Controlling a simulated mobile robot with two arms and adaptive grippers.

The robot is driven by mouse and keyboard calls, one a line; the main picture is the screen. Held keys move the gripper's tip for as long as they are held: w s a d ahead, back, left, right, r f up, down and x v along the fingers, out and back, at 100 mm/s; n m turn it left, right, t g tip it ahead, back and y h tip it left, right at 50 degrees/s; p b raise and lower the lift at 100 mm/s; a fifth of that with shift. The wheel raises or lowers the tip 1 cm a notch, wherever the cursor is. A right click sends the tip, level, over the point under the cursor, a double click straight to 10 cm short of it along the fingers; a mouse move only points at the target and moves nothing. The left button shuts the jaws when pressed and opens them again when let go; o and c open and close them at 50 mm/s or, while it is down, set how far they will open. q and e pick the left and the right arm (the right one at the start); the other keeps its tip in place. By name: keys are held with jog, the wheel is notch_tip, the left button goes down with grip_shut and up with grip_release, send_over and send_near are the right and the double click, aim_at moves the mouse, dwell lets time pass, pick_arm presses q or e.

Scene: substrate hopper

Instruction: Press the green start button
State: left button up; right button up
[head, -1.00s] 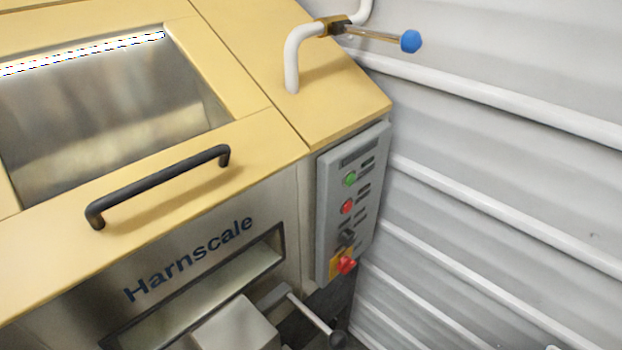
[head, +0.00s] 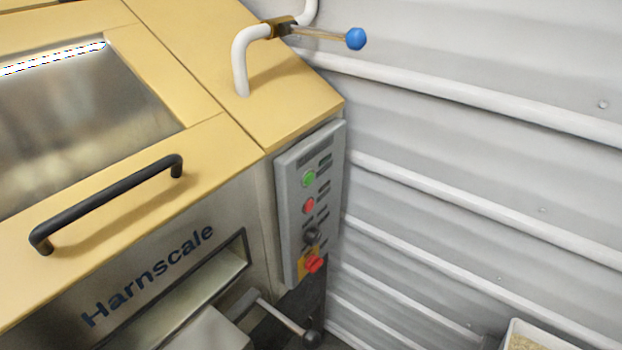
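The green start button (head: 309,178) is the topmost button on the grey control panel (head: 292,220), on the right end of the machine's front. Below it are a red button (head: 308,205), a black knob (head: 312,235) and a red knob on a yellow plate (head: 314,264). Neither of my grippers shows in the head view, so nothing is seen touching the panel.
The yellow-topped Harnscale machine (head: 200,130) fills the left, with a black lid handle (head: 108,200). A blue-knobbed valve lever (head: 355,39) sticks out above the panel. A black-knobbed lever (head: 312,339) juts out below. A corrugated wall (head: 470,180) and a pale bin (head: 512,334) are right.

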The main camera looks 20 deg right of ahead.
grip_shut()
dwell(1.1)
